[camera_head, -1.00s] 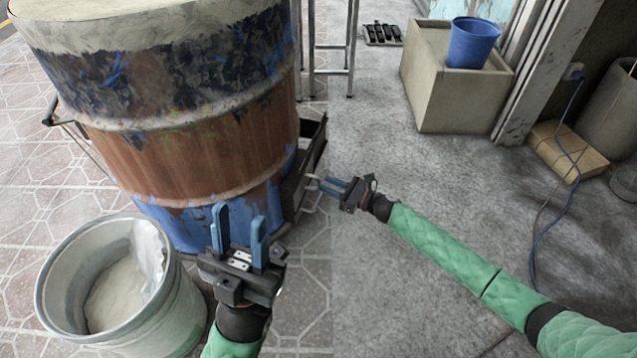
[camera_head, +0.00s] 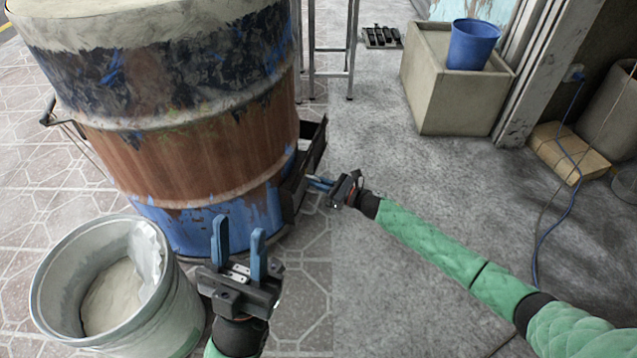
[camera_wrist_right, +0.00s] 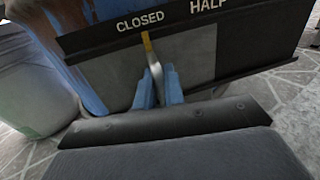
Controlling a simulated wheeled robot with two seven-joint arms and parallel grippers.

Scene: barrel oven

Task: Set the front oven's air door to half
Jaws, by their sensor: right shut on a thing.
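The front oven is a rusty blue and brown barrel (camera_head: 190,150) at the left of the head view. Its air door (camera_wrist_right: 190,60) is a grey plate in a dark frame (camera_head: 305,175) low on the barrel's right side. In the right wrist view the frame reads "CLOSED" and "HALF". A yellow pointer mark (camera_wrist_right: 147,42) stands under "CLOSED", above a pale handle (camera_wrist_right: 155,72). My right gripper (camera_wrist_right: 158,90) is shut on the handle; it also shows beside the frame in the head view (camera_head: 322,183). My left gripper (camera_head: 239,245) is open and empty in front of the barrel.
A metal bucket (camera_head: 48,290) with pale contents stands at the lower left, near my left gripper. A concrete planter (camera_head: 445,100) with a blue pot (camera_head: 473,45) stands at the back right. The grey floor between is mostly clear.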

